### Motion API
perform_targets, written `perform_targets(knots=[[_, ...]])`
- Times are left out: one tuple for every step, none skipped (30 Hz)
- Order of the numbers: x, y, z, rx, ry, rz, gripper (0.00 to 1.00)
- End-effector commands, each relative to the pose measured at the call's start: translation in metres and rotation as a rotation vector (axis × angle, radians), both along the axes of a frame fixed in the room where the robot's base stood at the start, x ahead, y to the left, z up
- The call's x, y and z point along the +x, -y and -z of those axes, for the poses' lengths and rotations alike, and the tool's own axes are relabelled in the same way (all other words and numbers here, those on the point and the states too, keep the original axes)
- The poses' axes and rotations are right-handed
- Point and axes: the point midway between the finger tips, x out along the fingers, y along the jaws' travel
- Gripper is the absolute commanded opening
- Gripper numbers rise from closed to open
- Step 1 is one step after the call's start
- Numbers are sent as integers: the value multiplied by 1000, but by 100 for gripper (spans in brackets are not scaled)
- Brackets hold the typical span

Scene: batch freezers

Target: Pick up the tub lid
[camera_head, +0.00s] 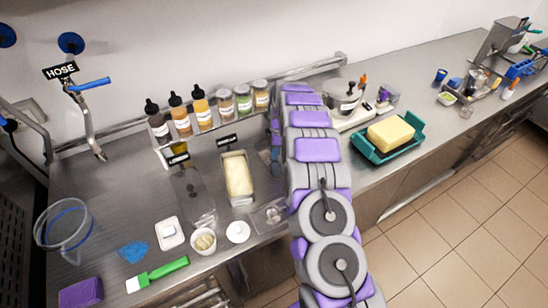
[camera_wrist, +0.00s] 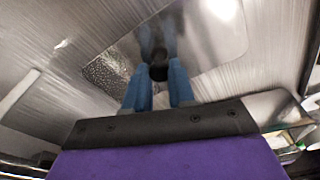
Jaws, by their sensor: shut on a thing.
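In the wrist view the tub lid (camera_wrist: 205,35) is a shiny, see-through rectangular plate with a dark knob (camera_wrist: 158,71). The two blue fingers of my gripper (camera_wrist: 158,88) are closed around this knob. Brushed metal lies behind the lid; I cannot tell whether the lid touches it or is raised. In the head view my arm hides the gripper. A clear flat piece with a dark spot (camera_head: 268,216) shows just left of my arm; it looks like part of the lid. An open tub of pale ice cream (camera_head: 238,178) stands left of it.
Sauce bottles and jars (camera_head: 201,106) stand on a rear shelf. A white bowl (camera_head: 203,241), a green-handled spatula (camera_head: 160,274) and a clear jug (camera_head: 65,228) are on the left counter. A teal tray (camera_head: 388,153) with a yellow block sits right of my arm.

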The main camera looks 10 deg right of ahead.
Motion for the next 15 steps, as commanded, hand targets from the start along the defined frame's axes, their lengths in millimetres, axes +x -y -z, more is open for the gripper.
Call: perform_targets(knots=[[0,0,0,0,0,0,3],[0,0,0,0,0,0,1],[0,0,0,0,0,0,0],[0,0,0,0,0,0,0],[0,0,0,0,0,0,0],[0,0,0,0,0,0,0],[0,0,0,0,0,0,0],[0,0,0,0,0,0,0],[0,0,0,0,0,0,0],[0,0,0,0,0,0,0],[0,0,-1,0,0,0,0],[0,0,-2,0,0,0,0],[0,0,-3,0,1,0,0],[0,0,-5,0,1,0,0],[0,0,-8,0,1,0,0]])
